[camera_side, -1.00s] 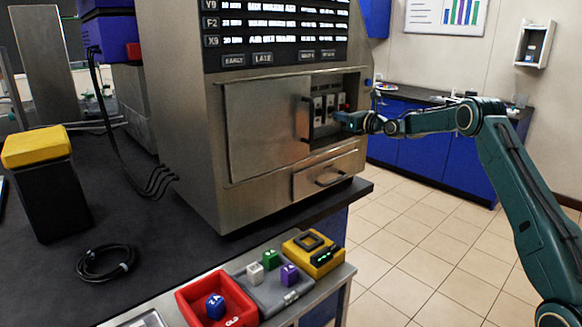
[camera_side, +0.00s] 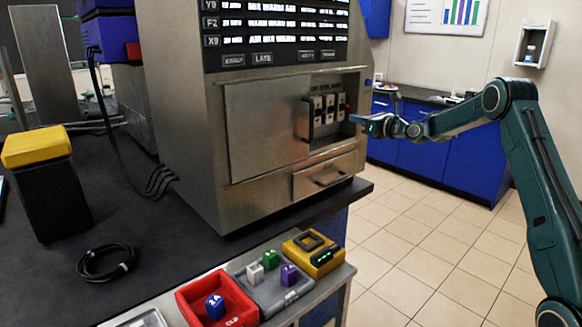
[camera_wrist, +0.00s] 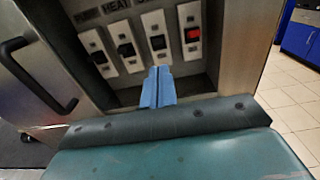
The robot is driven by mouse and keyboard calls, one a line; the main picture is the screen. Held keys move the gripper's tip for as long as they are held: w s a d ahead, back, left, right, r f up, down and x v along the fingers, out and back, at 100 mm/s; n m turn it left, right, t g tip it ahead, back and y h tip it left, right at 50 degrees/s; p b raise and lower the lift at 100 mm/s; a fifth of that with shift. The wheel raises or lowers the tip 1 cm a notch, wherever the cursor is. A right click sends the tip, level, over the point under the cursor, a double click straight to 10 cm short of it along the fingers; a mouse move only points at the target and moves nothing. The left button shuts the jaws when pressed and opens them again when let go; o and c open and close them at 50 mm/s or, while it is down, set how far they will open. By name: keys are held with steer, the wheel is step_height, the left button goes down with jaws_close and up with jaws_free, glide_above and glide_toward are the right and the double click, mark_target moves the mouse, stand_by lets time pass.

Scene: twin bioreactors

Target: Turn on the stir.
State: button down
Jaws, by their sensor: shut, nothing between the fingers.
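A recessed panel holds a row of several rocker switches on white plates (camera_wrist: 127,50), with black rockers and a red one (camera_wrist: 191,33) at the right end. The row also shows in the side view (camera_side: 323,109). The word HEAT is readable above part of the row; I cannot read a stir label. My gripper (camera_wrist: 158,86) has blue fingers, pressed together and empty. In the wrist view its tips appear just below the third switch (camera_wrist: 156,40). In the side view my gripper (camera_side: 360,120) is at the right of the recess, apart from the switches. Switch positions are hard to tell.
The steel cabinet door (camera_side: 265,125) has a black handle (camera_wrist: 40,75) left of the recess. A drawer (camera_side: 325,178) lies below. Colored blocks and a yellow device (camera_side: 313,252) sit on the front ledge. Open floor lies to the right.

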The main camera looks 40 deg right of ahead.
steer(key=shift+s+r, duration=0.9)
steer(key=shift+s, duration=0.3)
steer(key=s+a+r+n+g, duration=0.2)
steer(key=s+a+n, duration=0.2)
steer(key=a+n, duration=0.3)
steer(key=s+a+r+n+g+y, duration=0.1)
steer(key=s+a+n+g, duration=0.1)
steer(key=s+a+n, duration=0.55)
steer(key=s+a+r+n+g, duration=0.2)
steer(key=a+n, duration=0.2)
steer(key=a, duration=0.5)
steer(key=s+a+f+n+g, duration=0.2)
steer(key=s+n, duration=0.3)
steer(key=s, duration=0.4)
steer(key=s+a+f+n+g, duration=0.2)
steer(key=s+n, duration=0.4)
steer(key=s, duration=0.4)
steer(key=s+a+f+n+g+h, duration=0.1)
steer(key=s+a+f+n+g, duration=0.1)
steer(key=s+n, duration=0.4)
steer(key=s+a+f, duration=0.1)
steer(key=s, duration=0.3)
steer(key=shift+s+a+f, duration=0.25)
steer(key=shift+f, duration=0.1)
steer(key=shift+w+n, duration=0.1)
steer(key=shift+n, duration=0.15)
